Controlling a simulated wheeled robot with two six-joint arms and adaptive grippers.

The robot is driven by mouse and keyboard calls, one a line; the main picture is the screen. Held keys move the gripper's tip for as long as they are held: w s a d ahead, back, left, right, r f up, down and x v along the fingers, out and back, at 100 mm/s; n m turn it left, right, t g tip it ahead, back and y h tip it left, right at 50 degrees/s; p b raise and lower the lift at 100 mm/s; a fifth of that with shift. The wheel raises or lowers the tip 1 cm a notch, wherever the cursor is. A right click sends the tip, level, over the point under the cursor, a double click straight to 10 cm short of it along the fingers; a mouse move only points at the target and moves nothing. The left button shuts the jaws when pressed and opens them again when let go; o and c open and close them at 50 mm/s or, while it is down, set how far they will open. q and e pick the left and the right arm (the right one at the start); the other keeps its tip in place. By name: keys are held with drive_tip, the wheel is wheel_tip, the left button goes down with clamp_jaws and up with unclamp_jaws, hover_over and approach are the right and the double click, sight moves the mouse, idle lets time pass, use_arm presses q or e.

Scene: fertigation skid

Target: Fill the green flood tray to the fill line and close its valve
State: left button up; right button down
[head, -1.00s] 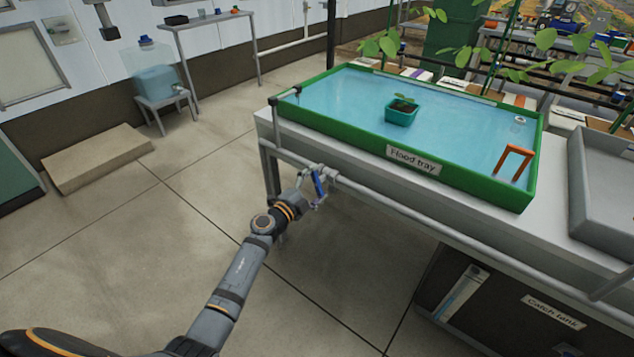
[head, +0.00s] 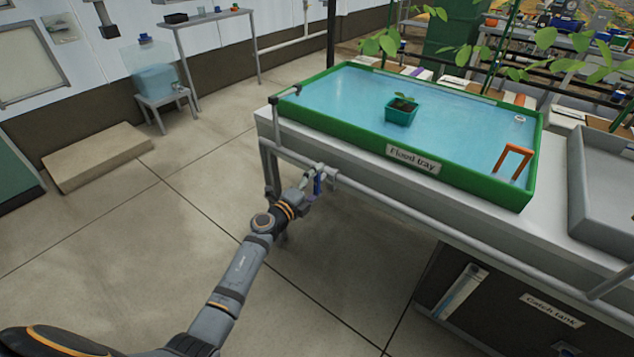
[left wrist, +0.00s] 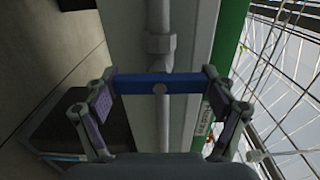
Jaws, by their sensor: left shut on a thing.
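The green flood tray (head: 459,174), labelled "Flood tray", stands on a pale bench and holds a broad sheet of blue water (head: 345,95). I cannot make out a fill line. The valve has a blue handle (head: 318,184) on the pipe below the tray's near left corner. My left gripper (head: 312,188) is shut on this handle. In the left wrist view, the blue handle (left wrist: 140,84) lies crosswise between the fingers of my left gripper (left wrist: 160,97), in front of the grey pipe (left wrist: 159,45). My right gripper is not in view.
A teal pot with a seedling (head: 401,112) and an orange bracket (head: 514,160) are in the tray. A grey basin (head: 595,190) stands to the right. A catch tank (head: 500,310) is under the bench. The floor at left is clear around a beige slab (head: 97,158).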

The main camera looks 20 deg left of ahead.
use_arm(q)
drive_tip(key=shift+f, duration=0.1)
drive_tip(key=o, duration=1)
drive_tip(key=v, duration=1.2)
